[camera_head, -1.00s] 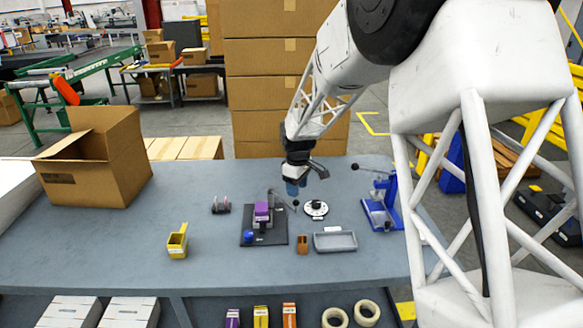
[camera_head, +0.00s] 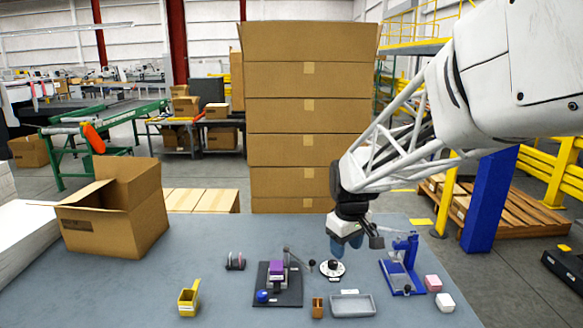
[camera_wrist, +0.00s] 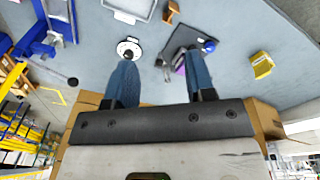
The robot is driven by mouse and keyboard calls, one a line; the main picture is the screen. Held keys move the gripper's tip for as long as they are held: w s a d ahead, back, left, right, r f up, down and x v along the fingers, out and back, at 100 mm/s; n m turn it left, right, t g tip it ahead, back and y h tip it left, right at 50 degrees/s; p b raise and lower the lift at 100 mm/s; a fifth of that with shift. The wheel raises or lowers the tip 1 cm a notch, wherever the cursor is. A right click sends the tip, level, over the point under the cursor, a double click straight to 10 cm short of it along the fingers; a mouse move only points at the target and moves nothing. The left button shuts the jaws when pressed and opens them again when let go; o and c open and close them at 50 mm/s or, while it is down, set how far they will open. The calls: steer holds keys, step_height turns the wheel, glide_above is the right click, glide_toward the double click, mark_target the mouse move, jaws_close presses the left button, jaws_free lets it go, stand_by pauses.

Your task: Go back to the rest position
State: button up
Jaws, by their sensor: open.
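My gripper (camera_head: 346,243) hangs over the far right part of the grey-blue table (camera_head: 210,245), fingers pointing down. In the wrist view my gripper (camera_wrist: 155,85) shows two blue fingers spread apart with nothing between them. Just below it in the head view is a round white disc with a black knob (camera_head: 332,269); the disc (camera_wrist: 129,48) also shows beyond one finger in the wrist view. The gripper looks clear of it, though the height gap is hard to judge.
A dark fixture (camera_head: 278,292) with a purple block, a yellow holder (camera_head: 188,298), a grey tray (camera_head: 353,305), a brown block (camera_head: 318,307) and a blue lever press (camera_head: 403,265) stand on the table. An open carton (camera_head: 115,215) is at left. Stacked cartons (camera_head: 308,140) rise behind.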

steer(key=s+d+r+m, duration=0.1)
steer(key=s+d+m, duration=0.1)
steer(key=s, duration=1.2)
steer(key=s+d+r+m+t, duration=0.1)
steer(key=s+d+m, duration=0.2)
steer(key=s, duration=1.2)
steer(key=shift+s+d+r+m+t, duration=0.2)
steer(key=shift+r+m+t, duration=0.1)
steer(key=shift+m, duration=0.7)
steer(key=shift+o, duration=0.5)
